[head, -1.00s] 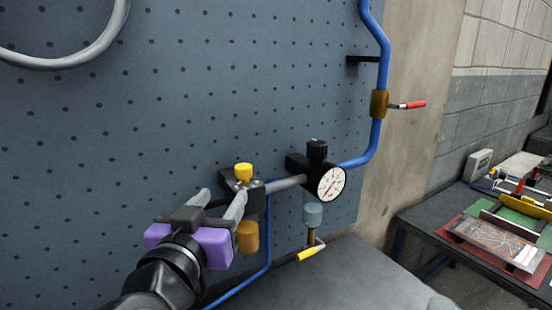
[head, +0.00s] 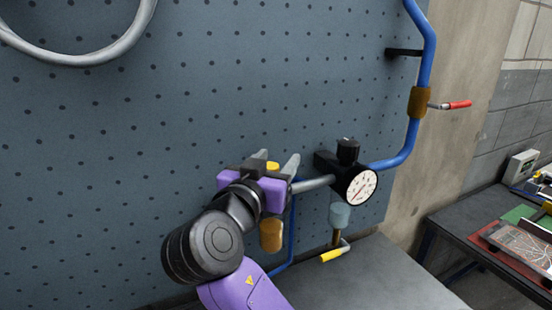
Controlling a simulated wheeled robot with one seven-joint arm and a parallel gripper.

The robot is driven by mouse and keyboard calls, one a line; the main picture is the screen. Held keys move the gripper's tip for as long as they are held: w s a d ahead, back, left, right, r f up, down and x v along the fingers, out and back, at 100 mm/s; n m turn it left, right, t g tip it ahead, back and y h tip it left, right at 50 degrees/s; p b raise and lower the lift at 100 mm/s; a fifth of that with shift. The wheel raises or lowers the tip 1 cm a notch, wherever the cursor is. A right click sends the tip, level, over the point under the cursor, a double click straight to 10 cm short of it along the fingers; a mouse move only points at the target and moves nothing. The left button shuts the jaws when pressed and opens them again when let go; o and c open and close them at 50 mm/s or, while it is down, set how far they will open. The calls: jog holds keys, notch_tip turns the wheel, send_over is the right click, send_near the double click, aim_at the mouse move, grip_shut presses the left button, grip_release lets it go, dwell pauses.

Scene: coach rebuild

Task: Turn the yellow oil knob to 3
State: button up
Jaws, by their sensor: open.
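The yellow oil knob (head: 273,165) sits on top of the lubricator on the pegboard wall. Only its top shows, as my gripper hides the rest. My gripper (head: 266,161) is open, with its fingers on either side of the knob in this view. I cannot tell whether they touch it. The amber bowl (head: 271,236) of the lubricator hangs below my gripper. The knob's scale and its setting cannot be seen.
A grey pipe leads right to a regulator with a black knob (head: 347,150) and a white gauge (head: 361,188). A clear bowl (head: 339,214) and a yellow-handled valve (head: 334,254) hang below. A blue pipe (head: 425,75) with a red-handled valve (head: 452,105) runs up the right side.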

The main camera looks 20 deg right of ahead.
grip_shut()
